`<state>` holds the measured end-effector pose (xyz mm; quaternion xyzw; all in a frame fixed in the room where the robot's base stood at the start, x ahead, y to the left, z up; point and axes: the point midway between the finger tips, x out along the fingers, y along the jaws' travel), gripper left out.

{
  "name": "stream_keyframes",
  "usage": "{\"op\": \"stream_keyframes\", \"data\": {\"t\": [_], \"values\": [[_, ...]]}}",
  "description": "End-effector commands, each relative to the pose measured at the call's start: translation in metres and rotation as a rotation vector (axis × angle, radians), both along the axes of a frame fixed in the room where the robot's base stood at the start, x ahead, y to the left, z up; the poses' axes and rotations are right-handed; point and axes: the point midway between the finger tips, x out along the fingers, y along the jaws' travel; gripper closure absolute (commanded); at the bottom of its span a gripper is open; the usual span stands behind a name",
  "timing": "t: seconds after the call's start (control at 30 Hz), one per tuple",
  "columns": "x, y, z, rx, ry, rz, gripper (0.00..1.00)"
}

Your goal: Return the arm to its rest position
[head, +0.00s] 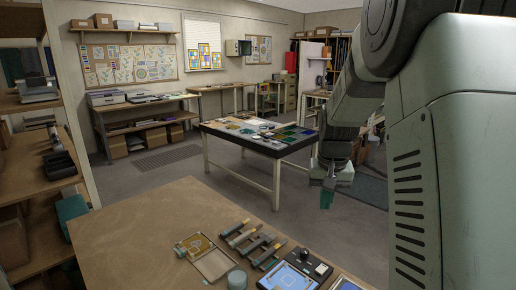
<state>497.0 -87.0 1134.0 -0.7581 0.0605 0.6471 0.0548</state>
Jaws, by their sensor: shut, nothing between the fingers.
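My arm (350,105) hangs down on the right side of the head view, in front of my large pale body column. My gripper (327,198) points downward at the arm's lower end, with teal fingers. It looks shut and holds nothing. It hangs in the air beyond the back right edge of the near workbench (150,235), apart from any object that I can see. My column hides what lies behind it on the right.
On the near bench lie a framed tray (207,260), several brush-like tools (240,233), a grey round jar (237,279) and a blue-screened device (287,277). A dark-topped table (285,151) stands beyond. Shelves (60,165) line the left. Floor between is clear.

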Motion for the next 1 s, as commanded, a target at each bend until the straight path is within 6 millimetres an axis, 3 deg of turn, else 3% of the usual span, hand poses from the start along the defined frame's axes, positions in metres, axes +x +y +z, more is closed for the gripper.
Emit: {"op": "stream_keyframes", "data": {"t": [0.03, 0.2, 0.4, 0.53, 0.7, 0.83, 1.0], "values": [[-0.016, 0.007, 0.026, -0.004, -0.028, 0.014, 1.0], [-0.075, 0.026, 0.086, -0.014, -0.099, 0.058, 1.0], [-0.153, 0.044, 0.131, -0.024, -0.184, 0.108, 1.0], [-0.206, 0.052, 0.145, -0.029, -0.237, 0.141, 1.0], [-0.261, 0.059, 0.145, -0.034, -0.297, 0.176, 1.0], [-0.285, 0.061, 0.141, -0.036, -0.323, 0.192, 1.0], [-0.296, 0.062, 0.138, -0.037, -0.334, 0.201, 1.0]]}}
